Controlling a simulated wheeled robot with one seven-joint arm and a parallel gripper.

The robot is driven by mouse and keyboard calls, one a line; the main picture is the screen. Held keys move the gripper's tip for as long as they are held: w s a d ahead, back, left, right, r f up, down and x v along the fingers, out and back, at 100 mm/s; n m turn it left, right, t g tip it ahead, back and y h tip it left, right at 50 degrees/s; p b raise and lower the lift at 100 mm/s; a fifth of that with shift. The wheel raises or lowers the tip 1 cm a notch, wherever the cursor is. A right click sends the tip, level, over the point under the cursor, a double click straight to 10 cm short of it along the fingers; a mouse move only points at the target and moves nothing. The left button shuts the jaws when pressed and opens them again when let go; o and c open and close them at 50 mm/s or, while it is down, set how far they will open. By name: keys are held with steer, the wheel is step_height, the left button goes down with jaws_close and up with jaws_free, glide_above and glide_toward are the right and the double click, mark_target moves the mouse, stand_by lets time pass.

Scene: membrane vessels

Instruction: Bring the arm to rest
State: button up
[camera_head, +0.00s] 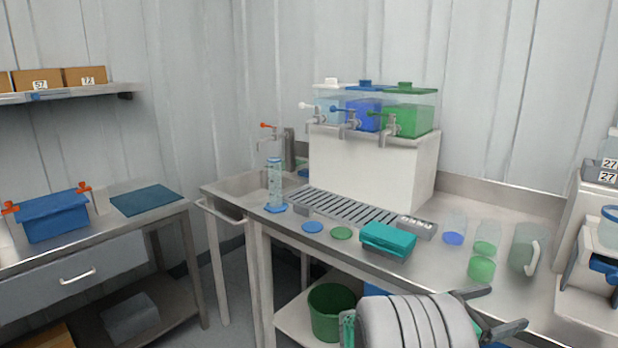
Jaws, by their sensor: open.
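My arm (405,322) reaches in from the bottom edge, in front of the steel counter (370,235). Its end, my gripper (507,307), points to the right with two dark fingers spread apart. Nothing shows between the fingers. The gripper appears in front of the counter's front edge, below the glass vessels. The lower part of the arm is cut off by the picture's edge.
A clear jug (525,248), green-filled beaker (482,268) and blue-filled beaker (454,230) stand near the gripper. A teal box (388,240) lies left of them. A graduated cylinder (274,185) stands by the sink. A green bin (330,312) is below.

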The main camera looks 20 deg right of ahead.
steer(key=w+a+m+t+y+p, duration=0.35)
steer(key=w+a+m+y, duration=0.2)
steer(key=a, duration=0.45)
steer(key=w+a+m+t+y+p, duration=0.2)
steer(key=w+a+m+y+p, duration=0.35)
steer(key=a, duration=0.45)
steer(key=s+a+r+m+y+p, duration=0.2)
steer(key=a+y, duration=0.1)
steer(key=a, duration=0.8)
steer(key=s+a+r+m+y+p, duration=0.2)
steer(key=s+a+y, duration=0.1)
steer(key=a, duration=0.8)
steer(key=shift+s+a+r, duration=0.25)
steer(key=shift+a+r, duration=0.15)
